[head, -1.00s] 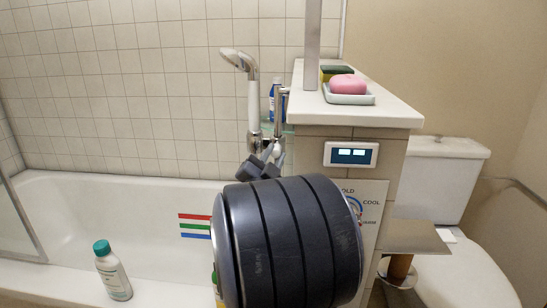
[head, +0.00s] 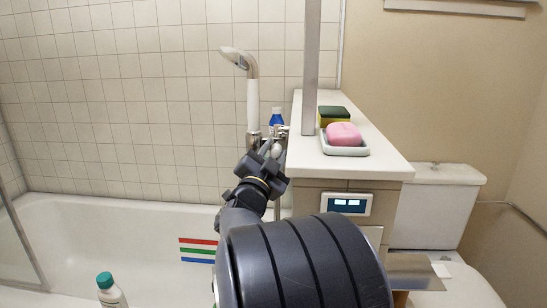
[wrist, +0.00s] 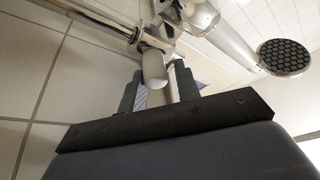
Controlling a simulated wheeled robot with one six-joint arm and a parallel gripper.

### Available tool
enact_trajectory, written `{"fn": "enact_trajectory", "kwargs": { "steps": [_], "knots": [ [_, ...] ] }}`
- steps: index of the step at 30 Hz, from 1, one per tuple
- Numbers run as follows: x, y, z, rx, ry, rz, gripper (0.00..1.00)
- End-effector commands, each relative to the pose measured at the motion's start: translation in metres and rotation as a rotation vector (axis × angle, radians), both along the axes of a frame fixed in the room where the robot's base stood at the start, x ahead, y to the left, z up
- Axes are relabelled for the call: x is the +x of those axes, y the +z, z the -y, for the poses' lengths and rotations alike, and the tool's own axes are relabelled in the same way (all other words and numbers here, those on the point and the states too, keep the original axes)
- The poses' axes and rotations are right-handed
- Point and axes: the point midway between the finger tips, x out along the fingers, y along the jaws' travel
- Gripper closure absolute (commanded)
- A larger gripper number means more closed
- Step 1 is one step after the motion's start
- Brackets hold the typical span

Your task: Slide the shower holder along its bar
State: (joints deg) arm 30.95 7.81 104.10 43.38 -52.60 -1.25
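The white shower handset (head: 253,100) stands upright against the tiled wall in the head view, its head tilted to the left. Its chrome shower holder (head: 254,136) is partly hidden by my gripper. In the wrist view, the holder (wrist: 203,17), the round dark spray face (wrist: 283,57) and a shiny chrome bar (wrist: 95,14) show. My gripper (head: 268,152) is at the holder, just right of and below the handset. In the wrist view, my gripper's fingers (wrist: 158,90) sit on both sides of the holder's grey rounded knob (wrist: 154,68), closed around it with little gap visible.
A ledge (head: 385,160) at the right bears a pink soap (head: 343,134) in a dish and a sponge (head: 334,113). A metal post (head: 311,70) rises from it. A blue bottle (head: 277,117) stands behind my gripper. The bathtub (head: 90,225) lies left, with a teal-capped bottle (head: 108,290).

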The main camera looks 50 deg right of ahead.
Motion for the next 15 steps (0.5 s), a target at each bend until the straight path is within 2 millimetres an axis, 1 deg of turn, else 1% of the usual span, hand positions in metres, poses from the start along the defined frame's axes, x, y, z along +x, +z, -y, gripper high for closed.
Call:
{"fn": "enact_trajectory", "kwargs": {
  "steps": [1,6,12,15],
  "knots": [
    [0.0003,0.0016,-0.0005,-0.002,0.001,0.001,0.68],
    [0.0005,-0.001,-0.0002,0.003,0.001,-0.002,0.55],
    [0.0006,-0.0029,-0.0001,0.006,0.002,-0.004,0.55],
    [-0.0007,-0.0044,-0.004,0.007,0.003,-0.003,0.55]
  ]
}}
